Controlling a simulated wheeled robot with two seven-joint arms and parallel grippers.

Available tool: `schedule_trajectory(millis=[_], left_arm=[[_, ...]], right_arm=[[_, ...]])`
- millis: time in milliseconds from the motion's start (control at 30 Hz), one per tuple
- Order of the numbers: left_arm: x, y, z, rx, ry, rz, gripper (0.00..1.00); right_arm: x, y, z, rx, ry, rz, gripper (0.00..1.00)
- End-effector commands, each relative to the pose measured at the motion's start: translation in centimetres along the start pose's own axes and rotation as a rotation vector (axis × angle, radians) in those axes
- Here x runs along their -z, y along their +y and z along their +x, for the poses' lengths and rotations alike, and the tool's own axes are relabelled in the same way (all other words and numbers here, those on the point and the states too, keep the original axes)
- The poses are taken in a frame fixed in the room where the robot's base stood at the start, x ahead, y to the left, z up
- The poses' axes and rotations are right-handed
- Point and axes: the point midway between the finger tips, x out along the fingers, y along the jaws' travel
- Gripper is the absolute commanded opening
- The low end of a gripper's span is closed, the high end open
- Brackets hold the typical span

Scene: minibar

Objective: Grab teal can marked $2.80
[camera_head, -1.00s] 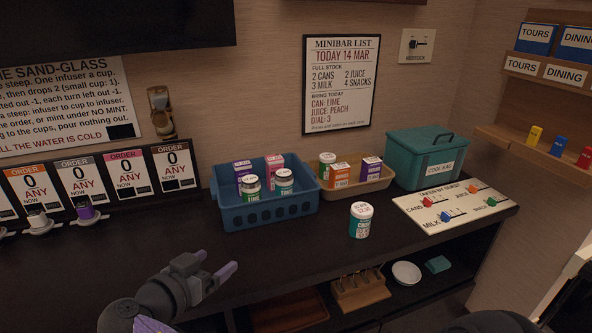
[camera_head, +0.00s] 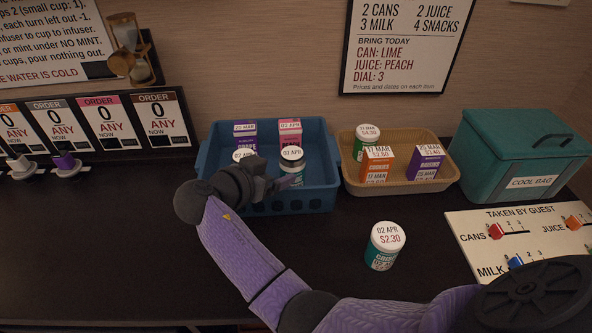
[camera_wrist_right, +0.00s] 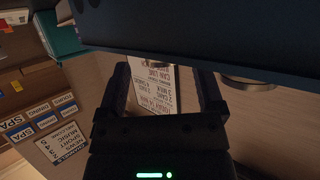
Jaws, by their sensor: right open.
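A teal can (camera_head: 385,247) stands upright alone on the dark counter; its white lid seems to read 02 APR, $2.30, though the small print is uncertain. Two more white-lidded cans, a left one (camera_head: 243,156) and a right one (camera_head: 292,160), stand in the blue basket (camera_head: 290,203), their sides partly hidden. A green can (camera_head: 366,136) stands in the tan basket (camera_head: 398,188). My right gripper (camera_head: 291,182) is at the blue basket's front, left of the lone can. In the wrist view its fingers (camera_wrist_right: 165,85) are apart and empty. My left gripper is out of view.
Purple and pink cartons share the blue basket; orange and purple cartons (camera_head: 426,162) stand in the tan one. A teal cool bag (camera_head: 520,155) and a guest board (camera_head: 525,235) are at right. Order cards (camera_head: 160,120) line the left wall.

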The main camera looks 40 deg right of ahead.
Motion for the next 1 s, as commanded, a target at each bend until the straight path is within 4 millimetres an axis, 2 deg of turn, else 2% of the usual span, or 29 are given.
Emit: schedule_trajectory(millis=[33, 100, 200, 467, 867, 1000], left_arm=[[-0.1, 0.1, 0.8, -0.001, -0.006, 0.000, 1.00], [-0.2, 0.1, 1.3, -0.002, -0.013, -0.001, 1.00], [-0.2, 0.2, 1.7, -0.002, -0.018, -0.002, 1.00], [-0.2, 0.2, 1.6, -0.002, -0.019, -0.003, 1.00], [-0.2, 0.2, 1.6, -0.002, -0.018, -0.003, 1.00], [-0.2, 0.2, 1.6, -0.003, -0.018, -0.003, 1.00]], right_arm=[[-0.3, 0.0, 1.4, -0.004, 0.003, -0.001, 0.86], [-0.3, -0.1, 2.9, -0.004, 0.003, -0.002, 0.86], [-0.1, -0.1, 4.5, -0.001, 0.001, -0.001, 0.86], [0.1, -0.1, 5.0, 0.001, -0.001, -0.001, 0.86], [0.1, -0.1, 4.9, 0.001, -0.001, -0.001, 0.03], [0.1, -0.1, 4.9, 0.001, 0.000, 0.000, 0.02]])
